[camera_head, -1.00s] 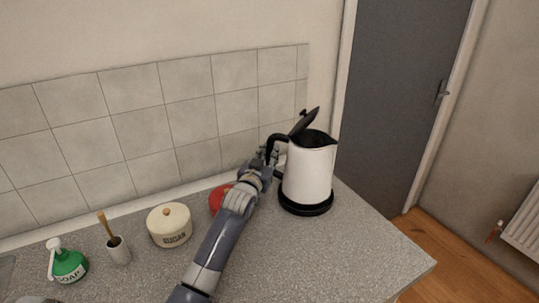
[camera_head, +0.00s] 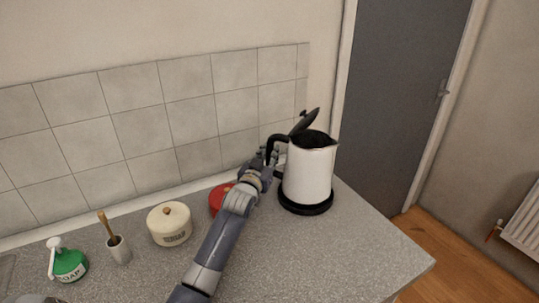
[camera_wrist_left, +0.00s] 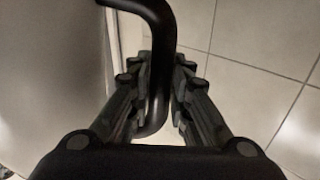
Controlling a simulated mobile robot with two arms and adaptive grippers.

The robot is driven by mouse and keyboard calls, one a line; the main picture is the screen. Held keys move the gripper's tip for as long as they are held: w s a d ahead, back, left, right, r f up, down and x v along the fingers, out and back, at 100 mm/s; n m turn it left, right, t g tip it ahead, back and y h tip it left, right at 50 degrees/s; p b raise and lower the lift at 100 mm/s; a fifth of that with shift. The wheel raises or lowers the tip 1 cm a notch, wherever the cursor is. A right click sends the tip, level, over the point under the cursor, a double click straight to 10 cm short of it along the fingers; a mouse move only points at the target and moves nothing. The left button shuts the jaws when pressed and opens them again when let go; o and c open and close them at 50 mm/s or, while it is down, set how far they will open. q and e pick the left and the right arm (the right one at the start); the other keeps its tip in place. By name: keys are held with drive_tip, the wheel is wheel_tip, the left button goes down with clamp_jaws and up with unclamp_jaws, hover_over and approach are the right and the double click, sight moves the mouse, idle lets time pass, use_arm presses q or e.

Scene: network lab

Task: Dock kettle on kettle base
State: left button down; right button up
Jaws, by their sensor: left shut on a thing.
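The white kettle (camera_head: 308,170) stands upright near the right end of the worktop, with its black lid (camera_head: 304,122) tilted open. The black kettle base (camera_head: 306,207) shows directly under it, and I see no clear gap between them. My left gripper (camera_head: 272,162) is at the kettle's left side, at the black handle. In the left wrist view the fingers of my left gripper (camera_wrist_left: 161,85) lie on both sides of the black handle (camera_wrist_left: 160,45) and are shut on it. The contact between kettle bottom and base is hard to make out. My right gripper is not in view.
A red pot (camera_head: 218,198) stands behind my left forearm. The sugar pot (camera_head: 169,224), a cup with a brush (camera_head: 118,248) and a green soap bottle (camera_head: 69,264) stand farther left. The grey worktop (camera_head: 350,250) is clear in front of the kettle. A tiled wall is behind.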

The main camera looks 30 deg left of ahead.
use_arm(q)
drive_tip(key=shift+f, duration=0.1)
idle(0.4)
drive_tip(key=c, duration=1.8)
unclamp_jaws()
drive_tip(key=shift+s+f, duration=0.15)
drive_tip(key=shift+f, duration=0.3)
drive_tip(key=v, duration=0.1)
drive_tip(key=p+v, duration=0.1)
drive_tip(key=shift+s+d+r+p, duration=0.15)
drive_tip(key=shift+s+r+p, duration=0.1)
drive_tip(key=shift+s+p, duration=0.05)
drive_tip(key=shift+p+v, duration=2.15)
drive_tip(key=shift+v, duration=2)
drive_tip(key=shift+f, duration=0.1)
